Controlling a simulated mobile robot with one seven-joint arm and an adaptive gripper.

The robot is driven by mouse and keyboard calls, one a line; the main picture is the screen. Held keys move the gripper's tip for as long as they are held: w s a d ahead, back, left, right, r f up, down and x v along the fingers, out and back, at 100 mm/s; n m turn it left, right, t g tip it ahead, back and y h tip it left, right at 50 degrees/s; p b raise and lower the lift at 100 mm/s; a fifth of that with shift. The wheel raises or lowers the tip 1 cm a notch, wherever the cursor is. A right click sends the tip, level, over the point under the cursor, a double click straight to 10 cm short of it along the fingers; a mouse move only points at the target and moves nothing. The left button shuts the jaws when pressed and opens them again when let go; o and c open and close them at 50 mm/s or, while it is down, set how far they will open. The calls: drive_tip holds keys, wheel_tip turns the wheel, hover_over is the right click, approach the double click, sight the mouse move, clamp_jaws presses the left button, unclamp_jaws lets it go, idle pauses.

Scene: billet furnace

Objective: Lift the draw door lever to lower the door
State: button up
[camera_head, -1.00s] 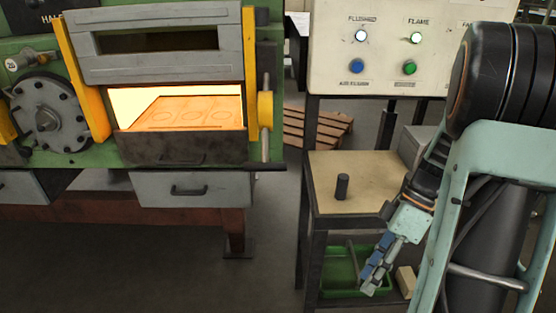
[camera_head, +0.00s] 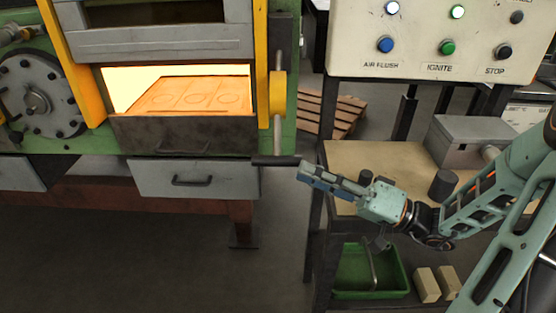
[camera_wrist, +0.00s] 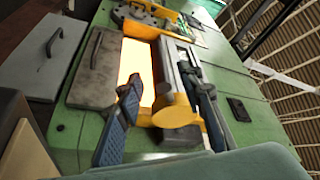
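The grey furnace door (camera_head: 160,40) stands raised above the glowing opening. The draw door lever (camera_head: 277,161) is a dark bar that sticks out level at the furnace's lower right, below a yellow pivot block (camera_head: 277,98). In the wrist view its dark blocky end (camera_wrist: 178,138) shows between my fingers, in front of the yellow block. My gripper (camera_head: 306,175) points left at the lever's free end, close beside it. In the wrist view my gripper (camera_wrist: 165,82) is open, its two fingers apart. I cannot tell whether either finger touches the lever.
A bench (camera_head: 350,160) with a dark cylinder (camera_head: 443,184) and a grey box (camera_head: 468,142) stands under my arm. A control panel (camera_head: 435,40) rises behind it. A green tray (camera_head: 365,270) sits low. Floor left of the bench is clear.

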sight(278, 165)
drive_tip(key=x, duration=0.7)
drive_tip(key=shift+w+a, duration=0.1)
drive_tip(key=shift+a, duration=0.1)
drive_tip(key=shift+c, duration=0.6)
clamp_jaws()
